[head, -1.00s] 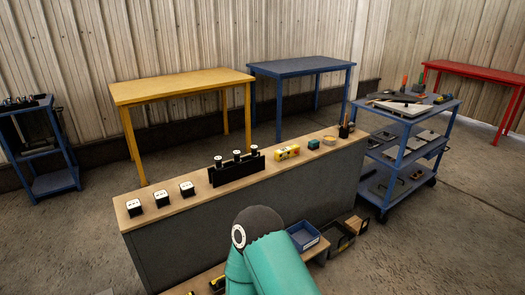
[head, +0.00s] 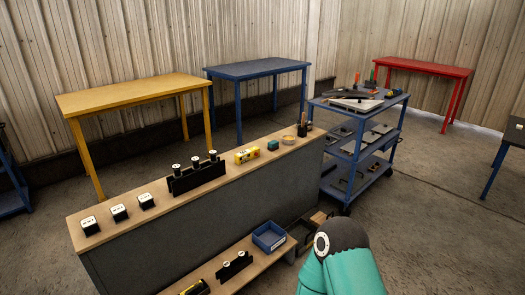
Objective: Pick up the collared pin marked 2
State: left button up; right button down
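Several collared pins with pale round tops stand in black holders. Three of them (head: 195,161) stand in a row in the black rack (head: 198,178) on the wooden bench top. Two more pale tops (head: 240,255) show in a smaller black holder (head: 234,267) on the lower shelf. The marks are too small to read, so I cannot tell which pin is marked 2. A teal arm link of mine is at the bottom right. Neither of my grippers is in view.
Three dark blocks with white tops (head: 119,212) sit at the bench's (head: 155,223) left end. A yellow box (head: 247,155), a teal block (head: 273,145) and a round dish (head: 289,140) lie right of the rack. A blue bin (head: 269,237) is on the lower shelf. A blue cart (head: 352,150) stands beyond.

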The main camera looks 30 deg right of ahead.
aim_at(176, 167)
jog(key=z, duration=0.5)
jog(key=i, duration=1)
